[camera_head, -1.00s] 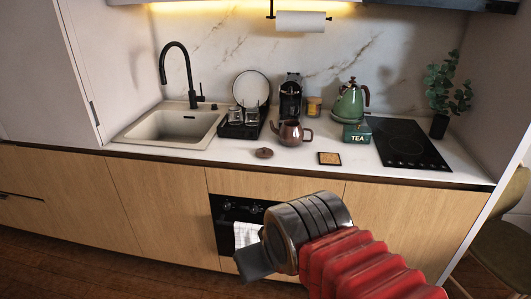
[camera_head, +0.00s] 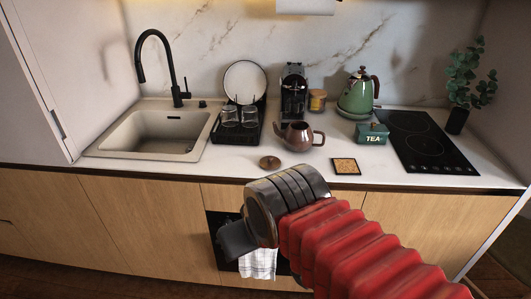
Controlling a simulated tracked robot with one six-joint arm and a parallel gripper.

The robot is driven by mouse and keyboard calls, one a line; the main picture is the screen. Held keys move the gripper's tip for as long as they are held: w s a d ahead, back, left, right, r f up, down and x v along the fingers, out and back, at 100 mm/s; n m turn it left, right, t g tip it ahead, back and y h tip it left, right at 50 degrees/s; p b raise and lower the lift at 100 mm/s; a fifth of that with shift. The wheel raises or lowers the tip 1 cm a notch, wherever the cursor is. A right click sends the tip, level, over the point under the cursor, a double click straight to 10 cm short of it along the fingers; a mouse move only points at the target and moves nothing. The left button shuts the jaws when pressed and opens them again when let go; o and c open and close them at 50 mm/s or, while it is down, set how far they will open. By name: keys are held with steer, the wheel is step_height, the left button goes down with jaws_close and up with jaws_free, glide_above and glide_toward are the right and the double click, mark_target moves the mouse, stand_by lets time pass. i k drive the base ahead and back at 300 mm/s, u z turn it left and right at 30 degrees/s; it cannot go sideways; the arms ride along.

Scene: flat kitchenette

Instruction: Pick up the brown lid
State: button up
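The small round brown lid (camera_head: 270,162) lies flat on the white counter, near its front edge. The brown teapot (camera_head: 298,136) stands just behind it to the right, with its top open. My gripper (camera_head: 234,240) is in front of the counter, in the lower middle of the view, below and to the left of the lid and apart from it. Only a dark end part of it shows, so its fingers cannot be made out. My red arm comes in from the lower right.
The sink (camera_head: 158,132) and dish rack (camera_head: 237,125) are left of the lid. A cork coaster (camera_head: 345,166), a green tea box (camera_head: 372,134), a green kettle (camera_head: 359,92) and the black hob (camera_head: 425,142) are to the right. The counter around the lid is clear.

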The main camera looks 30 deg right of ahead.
mark_target(269, 162)
steer(key=u, duration=0.05)
steer(key=i, duration=0.85)
